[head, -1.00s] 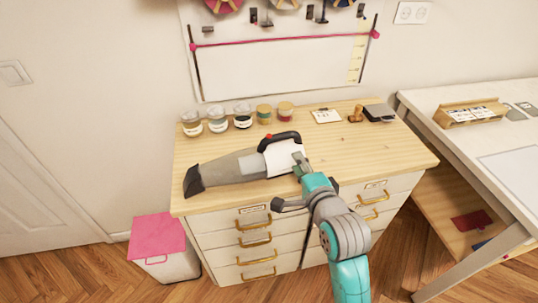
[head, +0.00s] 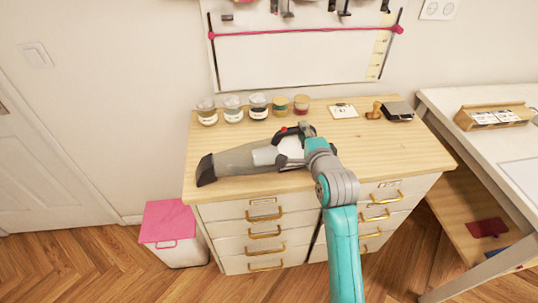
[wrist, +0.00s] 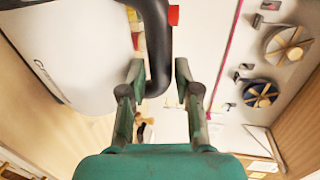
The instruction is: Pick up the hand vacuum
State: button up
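The hand vacuum (head: 238,161) lies on the wooden top of the drawer cabinet, its grey nozzle with a dark tip pointing left. Its white body and black looped handle (head: 287,131) are at the right end. My gripper (head: 306,129) is at the handle, with my arm partly covering the vacuum's right end. In the wrist view, my gripper (wrist: 160,72) has its fingers apart, one on each side of the black handle (wrist: 158,70). A small gap seems to show beside the handle. The red button (wrist: 174,15) and white body (wrist: 70,55) are close by.
The drawer cabinet top (head: 390,150) is bare to the right. Several small jars (head: 232,110), a card (head: 343,111), a wooden stamp (head: 374,110) and a dark pad (head: 398,111) line the back. A white table (head: 440,110) stands right; a pink-lidded bin (head: 168,221) stands left.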

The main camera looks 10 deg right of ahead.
jog(key=shift+w+f, duration=0.1)
jog(key=shift+w, duration=0.5)
grip_shut()
jog(key=shift+r, duration=5.15)
